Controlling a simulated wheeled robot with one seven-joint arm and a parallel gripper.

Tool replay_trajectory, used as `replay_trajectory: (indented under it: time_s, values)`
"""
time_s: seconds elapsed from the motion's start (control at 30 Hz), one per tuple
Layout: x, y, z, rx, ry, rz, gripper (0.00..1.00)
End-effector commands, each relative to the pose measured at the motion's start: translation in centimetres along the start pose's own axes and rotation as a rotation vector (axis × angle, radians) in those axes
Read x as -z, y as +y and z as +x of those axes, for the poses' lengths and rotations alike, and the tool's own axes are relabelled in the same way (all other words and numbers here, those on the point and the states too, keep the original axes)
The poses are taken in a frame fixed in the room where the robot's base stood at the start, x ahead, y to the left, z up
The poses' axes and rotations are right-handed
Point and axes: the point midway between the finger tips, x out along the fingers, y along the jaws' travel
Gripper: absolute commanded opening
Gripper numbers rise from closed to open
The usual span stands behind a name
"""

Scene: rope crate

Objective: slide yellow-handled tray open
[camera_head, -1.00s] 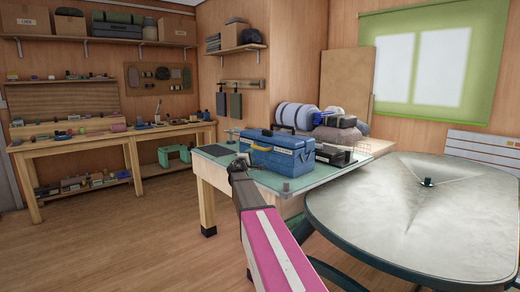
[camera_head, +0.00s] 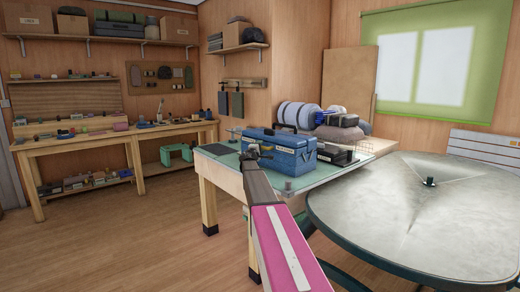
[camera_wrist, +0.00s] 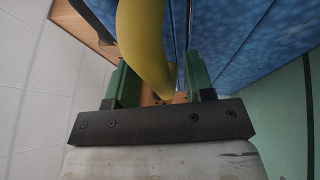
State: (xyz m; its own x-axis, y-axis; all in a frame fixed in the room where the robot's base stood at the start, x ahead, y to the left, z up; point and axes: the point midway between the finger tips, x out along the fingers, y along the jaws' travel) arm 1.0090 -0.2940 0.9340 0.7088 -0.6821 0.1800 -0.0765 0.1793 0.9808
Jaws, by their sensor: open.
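The yellow handle (camera_wrist: 143,40) is a curved bar beside that side, running from the top of the wrist view down into the space between my fingers. My gripper (camera_head: 252,152) is at the box's left end in the head view, where it covers the handle. In the wrist view my gripper (camera_wrist: 160,82) is open, with one green finger on each side of the handle. Contact with the handle cannot be told.
The bench top (camera_head: 224,160) has bare green surface left of the box. A dark tray-like item (camera_head: 335,154) and blue rolls (camera_head: 298,114) lie right of and behind the box. A round grey table (camera_head: 420,215) stands close on the right. The floor at left is clear.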

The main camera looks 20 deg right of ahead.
Motion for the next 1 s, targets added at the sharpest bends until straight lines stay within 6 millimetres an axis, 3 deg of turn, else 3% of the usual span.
replay_trajectory:
  time_s: [0.07, 0.2, 0.47, 0.8, 1.0]
  values:
    - [0.0, 0.0, 0.0, 0.0, 0.0, 0.0, 0.45]
    - [0.0, 0.0, 0.0, 0.0, 0.0, 0.0, 0.0]
    - [0.3, 0.2, -0.9, 0.0, 0.001, 0.0, 0.0]
    - [3.1, 1.6, -7.8, 0.0, 0.003, 0.001, 0.0]
    - [3.8, 1.9, -9.2, 0.001, 0.0, 0.001, 0.0]
